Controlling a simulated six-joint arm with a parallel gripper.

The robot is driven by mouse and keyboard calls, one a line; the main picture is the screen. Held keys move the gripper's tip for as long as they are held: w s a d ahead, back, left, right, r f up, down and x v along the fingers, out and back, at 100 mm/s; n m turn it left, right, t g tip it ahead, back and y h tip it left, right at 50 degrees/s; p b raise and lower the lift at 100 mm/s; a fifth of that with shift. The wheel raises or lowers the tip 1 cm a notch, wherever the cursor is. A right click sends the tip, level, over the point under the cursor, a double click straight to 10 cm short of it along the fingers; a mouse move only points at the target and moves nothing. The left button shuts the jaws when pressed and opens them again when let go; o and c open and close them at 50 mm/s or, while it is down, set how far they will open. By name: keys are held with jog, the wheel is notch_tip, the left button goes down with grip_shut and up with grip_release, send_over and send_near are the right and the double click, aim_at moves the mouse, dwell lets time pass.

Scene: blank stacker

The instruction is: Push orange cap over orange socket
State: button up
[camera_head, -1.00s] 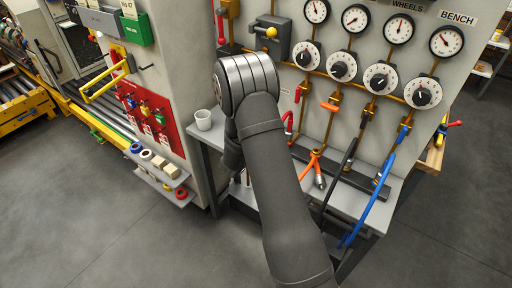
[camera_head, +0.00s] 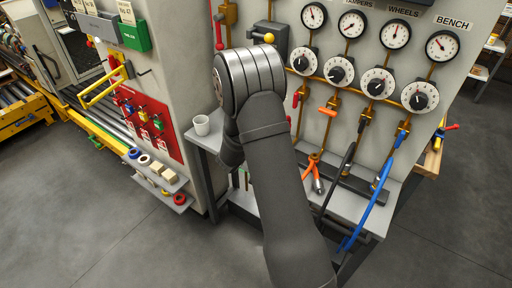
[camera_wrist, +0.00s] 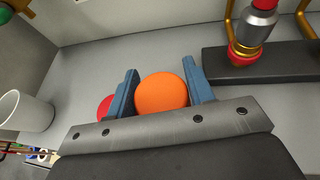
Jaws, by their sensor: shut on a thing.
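The orange cap (camera_wrist: 161,92) is a round, smooth disc in the wrist view. My gripper (camera_wrist: 160,76) has its two blue fingers on either side of it, shut on it. The cap is over the grey bench top; its height above the surface is hard to tell. In the head view my arm hides the gripper and the cap. I cannot make out an orange socket for certain.
A red cap (camera_wrist: 105,106) lies just left of my left finger, partly hidden. A white cup (camera_wrist: 24,118) stands at the left. A metal coupling with a red ring (camera_wrist: 251,32) sits by a dark bar (camera_wrist: 265,60) at the right. Hoses (camera_head: 372,205) hang at the bench's right.

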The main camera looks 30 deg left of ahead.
notch_tip(320, 180, up, 4)
jog(key=shift+r, duration=0.1)
jog(key=shift+d+r, duration=0.15)
jog(key=shift+r, duration=0.15)
jog(key=d+r+m+h, duration=0.4)
jog(key=d+h, duration=0.1)
jog(key=d, duration=0.8)
jog(key=w+d+f, duration=0.1)
jog(key=w+d, duration=0.1)
jog(key=w+d+f, duration=0.2)
jog(key=w+d, duration=0.1)
jog(key=w+d+f, duration=0.2)
jog(key=d, duration=0.1)
jog(key=shift+w+f, duration=0.15)
jog(key=shift+f, duration=0.05)
jog(key=shift+w+d+f, duration=0.15)
jog(key=shift+d+f, duration=0.05)
jog(key=shift+f, duration=1.7)
jog(key=o, duration=1)
